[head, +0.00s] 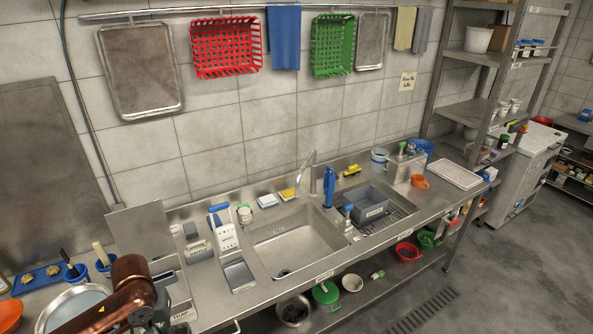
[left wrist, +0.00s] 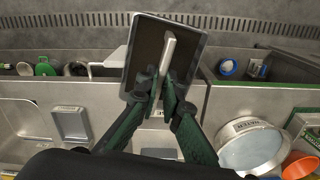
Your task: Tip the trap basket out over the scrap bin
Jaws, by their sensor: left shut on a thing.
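My left gripper (left wrist: 165,90) is shut on the pale upright handle of the trap basket (left wrist: 143,58), a dark rectangular box with a grey rim. In the left wrist view the basket is held across the counter's front edge; its contents are too dark to tell. In the head view my bronze left arm covers the lower left, and the basket is hidden. A counter label reading TRAP (head: 181,317) shows beside the arm. A round steel container with dark contents (head: 293,311) stands on the lower shelf; I cannot tell whether it is the scrap bin. My right gripper is out of view.
The sink (head: 298,243) is empty. A caddy with a white grater-like tool (head: 226,238) and a small grey tray (head: 238,275) stand left of it. A large steel pan (left wrist: 250,146) and an orange bowl (left wrist: 300,166) are near my gripper.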

